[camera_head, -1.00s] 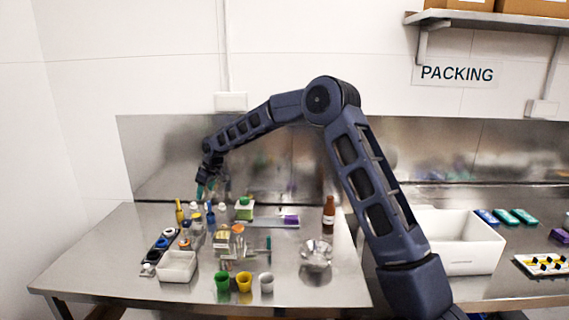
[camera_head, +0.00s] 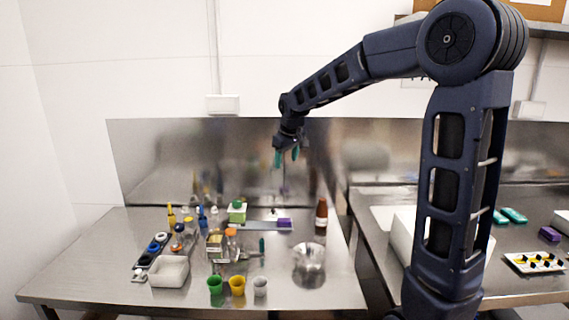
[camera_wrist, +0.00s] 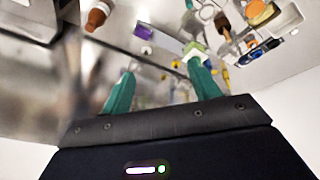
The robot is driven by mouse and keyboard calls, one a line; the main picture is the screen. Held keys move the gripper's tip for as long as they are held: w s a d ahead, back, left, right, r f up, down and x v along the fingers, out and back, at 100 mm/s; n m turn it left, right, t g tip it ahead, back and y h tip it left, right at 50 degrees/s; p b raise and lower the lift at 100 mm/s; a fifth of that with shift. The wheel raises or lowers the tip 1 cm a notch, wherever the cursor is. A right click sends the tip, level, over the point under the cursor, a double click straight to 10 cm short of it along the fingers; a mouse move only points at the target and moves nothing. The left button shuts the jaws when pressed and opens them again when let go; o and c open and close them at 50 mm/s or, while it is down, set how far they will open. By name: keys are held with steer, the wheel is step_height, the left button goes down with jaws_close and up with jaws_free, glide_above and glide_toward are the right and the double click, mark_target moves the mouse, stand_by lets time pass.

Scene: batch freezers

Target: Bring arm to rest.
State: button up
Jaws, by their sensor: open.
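My gripper (camera_head: 287,157) hangs in the air above the back of the left steel table (camera_head: 320,290), with its fingers pointing down. Its two green fingers are apart and nothing is between them. In the wrist view my gripper (camera_wrist: 160,85) also shows spread and empty, with table items out of reach beyond it. My arm runs from the lower right, up to a high elbow and back down to the left.
The table holds a brown bottle (camera_head: 321,213), a metal bowl (camera_head: 309,262), small green (camera_head: 215,285) and yellow cups (camera_head: 237,285), and a white tray (camera_head: 169,271). A steel backsplash (camera_head: 160,160) stands behind. A shelf is at upper right.

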steer(key=s+d+r+m+h, duration=0.1)
steer(key=s+d+m, duration=0.1)
steer(key=s+d, duration=0.6)
steer(key=s+d+r+m, duration=0.2)
steer(key=s+d, duration=0.3)
steer(key=d, duration=0.4)
steer(key=s+d+f+m, duration=0.2)
steer(key=s+d, duration=0.3)
steer(key=s, duration=0.3)
steer(key=s+d+f+m, duration=0.2)
steer(key=s+d, duration=0.3)
steer(key=s, duration=0.3)
steer(key=shift+f+t, duration=0.3)
steer(key=shift+f, duration=0.4)
steer(key=shift+d, duration=0.1)
